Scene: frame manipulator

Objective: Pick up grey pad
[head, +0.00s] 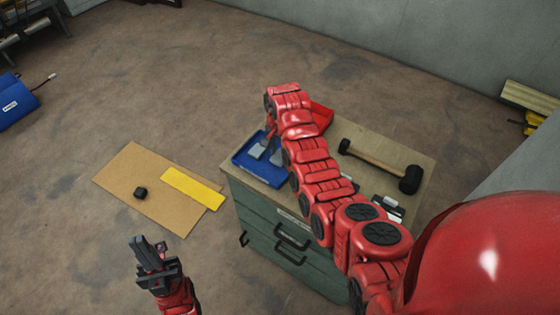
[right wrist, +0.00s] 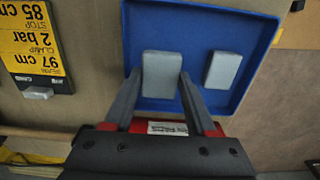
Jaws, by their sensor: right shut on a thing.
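Two grey pads show at the blue tray (right wrist: 210,15). In the right wrist view, one grey pad (right wrist: 161,78) sits between the fingertips of my right gripper (right wrist: 160,88), which is shut on it. I cannot tell whether this pad touches the tray floor. The other grey pad (right wrist: 223,70) lies apart in the tray, to the right. In the head view, the blue tray (head: 243,164) is on the cabinet top, and my right arm partly hides it. My left gripper (head: 148,248) is empty, away from the cabinet at lower left; its finger gap is unclear.
The green cabinet (head: 262,213) also bears a black-headed hammer (head: 375,165) and a red tray (head: 322,116). A brown board (head: 140,168) with a yellow strip (head: 192,187) and a small black block (head: 140,193) is left of the cabinet. Open floor surrounds it.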

